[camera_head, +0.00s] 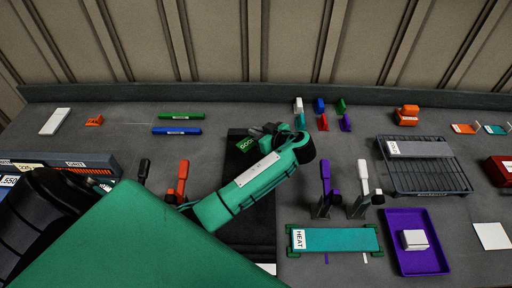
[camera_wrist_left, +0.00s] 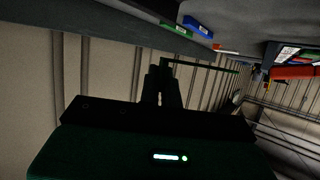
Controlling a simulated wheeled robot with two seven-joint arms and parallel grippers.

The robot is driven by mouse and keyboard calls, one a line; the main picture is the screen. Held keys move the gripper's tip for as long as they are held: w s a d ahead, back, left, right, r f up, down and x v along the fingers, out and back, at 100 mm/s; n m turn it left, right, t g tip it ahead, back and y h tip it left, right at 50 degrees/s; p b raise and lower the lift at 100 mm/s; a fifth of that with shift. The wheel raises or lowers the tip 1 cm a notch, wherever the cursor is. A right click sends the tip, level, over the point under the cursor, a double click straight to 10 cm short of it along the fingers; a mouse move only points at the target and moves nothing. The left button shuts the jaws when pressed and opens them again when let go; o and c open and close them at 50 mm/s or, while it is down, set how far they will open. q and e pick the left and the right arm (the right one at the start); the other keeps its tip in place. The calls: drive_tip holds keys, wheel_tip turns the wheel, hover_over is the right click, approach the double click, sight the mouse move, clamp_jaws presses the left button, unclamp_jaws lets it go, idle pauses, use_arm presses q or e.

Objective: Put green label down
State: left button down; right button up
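The green label (camera_head: 246,145), a small dark green plate with pale print, is at the tip of my left gripper (camera_head: 262,136), over the dark belt strip (camera_head: 262,220) in the head view. In the left wrist view the fingers (camera_wrist_left: 162,85) are close together, and a thin dark plate, seen nearly edge-on, sticks out from their tips to the right. The gripper appears shut on the label. My forearm hides part of the belt strip. My right gripper is in neither view.
Orange (camera_head: 182,178), purple (camera_head: 326,180) and white (camera_head: 363,178) levers stand around the strip. A teal HEAT plate (camera_head: 340,240), a purple tray (camera_head: 414,268) with a white block, and a wire rack (camera_head: 440,180) lie right. Green (camera_head: 181,115) and blue (camera_head: 177,131) bars lie back left.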

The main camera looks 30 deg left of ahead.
sight(256, 159)
use_arm(q)
wheel_tip(256, 159, down, 9)
drive_tip(key=shift+f+p, duration=0.2)
drive_tip(key=shift+p, duration=0.7)
drive_tip(key=shift+f, duration=0.1)
drive_tip(key=shift+f+b, duration=0.35)
drive_tip(key=shift+b, duration=0.2)
drive_tip(key=shift+f, duration=0.15)
drive_tip(key=shift+s, duration=0.1)
drive_tip(key=c, duration=1.6)
unclamp_jaws()
drive_tip(key=shift+s+f, duration=0.1)
